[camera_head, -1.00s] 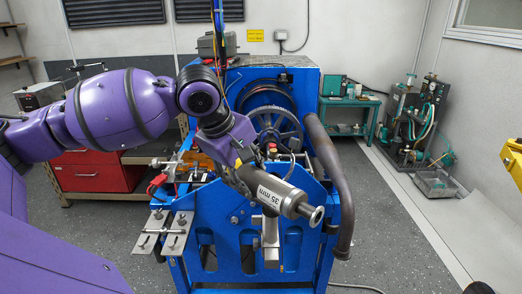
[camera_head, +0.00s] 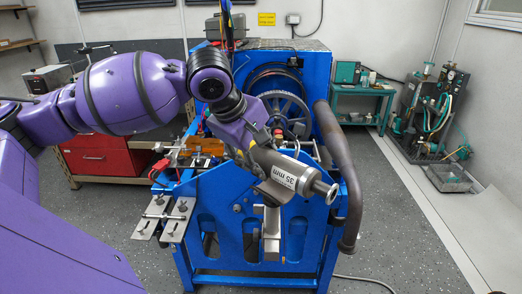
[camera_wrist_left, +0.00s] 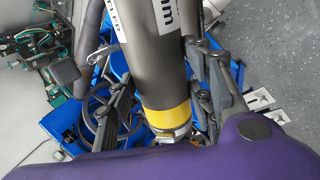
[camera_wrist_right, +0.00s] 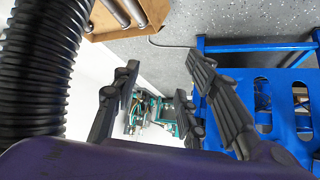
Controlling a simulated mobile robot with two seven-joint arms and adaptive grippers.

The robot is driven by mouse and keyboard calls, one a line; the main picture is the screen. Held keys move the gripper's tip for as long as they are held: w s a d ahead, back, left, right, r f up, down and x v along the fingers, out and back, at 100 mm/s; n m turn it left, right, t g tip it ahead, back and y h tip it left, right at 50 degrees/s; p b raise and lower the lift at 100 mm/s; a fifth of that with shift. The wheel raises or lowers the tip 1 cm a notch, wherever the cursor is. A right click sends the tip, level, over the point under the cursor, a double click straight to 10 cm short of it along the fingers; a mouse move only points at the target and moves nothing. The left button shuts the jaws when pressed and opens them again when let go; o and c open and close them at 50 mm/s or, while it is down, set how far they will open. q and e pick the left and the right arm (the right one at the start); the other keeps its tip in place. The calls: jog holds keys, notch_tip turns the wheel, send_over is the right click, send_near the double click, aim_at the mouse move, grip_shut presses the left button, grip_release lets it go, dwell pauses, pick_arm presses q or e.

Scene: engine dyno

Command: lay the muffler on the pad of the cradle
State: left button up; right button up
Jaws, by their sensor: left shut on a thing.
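The muffler (camera_head: 306,182) is a grey metal cylinder with a white "35 mm" label and a flanged narrow end pointing to the right and down. My left gripper (camera_head: 262,155) is shut around it, above the front of the blue stand. In the left wrist view the muffler (camera_wrist_left: 160,65) lies between the fingers, with a yellow band near its lower end. A grey metal bracket (camera_head: 270,240) stands below the muffler at the stand's front; it looks like the cradle, and its pad is mostly hidden. My right gripper (camera_wrist_right: 162,75) is open and empty, seen only in its own wrist view.
The blue stand (camera_head: 225,225) fills the middle. A thick brown pipe (camera_head: 340,160) curves down on its right, close to the muffler's end. Two slotted metal plates (camera_head: 165,217) stick out at its left front. A black ribbed hose (camera_wrist_right: 40,65) is beside my right gripper.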

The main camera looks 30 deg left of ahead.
pick_arm(q)
jog(key=shift+w+f, duration=0.3)
jog(key=shift+f, duration=0.35)
jog(key=shift+d+f, duration=0.1)
jog(key=shift+f, duration=1.55)
jog(key=shift+s+f, duration=0.35)
jog(key=shift+f, duration=0.3)
grip_shut()
jog(key=o, duration=1.3)
grip_release()
jog(key=o, duration=0.5)
jog(key=shift+w+f, duration=0.15)
jog(key=shift+w, duration=0.15)
jog(key=shift+r, duration=0.35)
pick_arm(e)
jog(key=shift+w+a+f, duration=0.1)
jog(key=shift+w, duration=0.35)
jog(key=shift+a, duration=0.1)
